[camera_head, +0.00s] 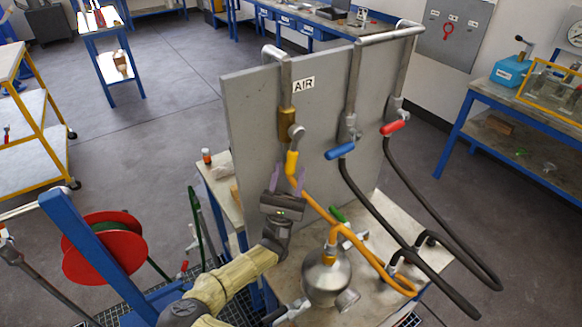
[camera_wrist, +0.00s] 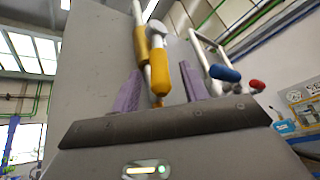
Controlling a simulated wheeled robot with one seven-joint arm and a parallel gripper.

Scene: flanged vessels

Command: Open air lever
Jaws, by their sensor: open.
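The air lever (camera_head: 292,162) has a yellow handle that hangs down from a brass valve (camera_head: 287,122) under the AIR label (camera_head: 303,85) on a grey panel (camera_head: 250,115). My gripper (camera_head: 287,178) is open just below and around the lower part of the handle. In the wrist view the yellow handle (camera_wrist: 160,82) shows between the two purple fingers of my gripper (camera_wrist: 160,90), nearer the left finger. I cannot tell whether either finger touches it. The brass valve also shows in the wrist view (camera_wrist: 143,45).
A blue lever (camera_head: 340,151) and a red lever (camera_head: 394,127) with black hoses are to the right on the panel. An orange hose (camera_head: 350,235) runs below my gripper to a metal vessel (camera_head: 327,275) on the bench. A red hose reel (camera_head: 103,247) stands at left.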

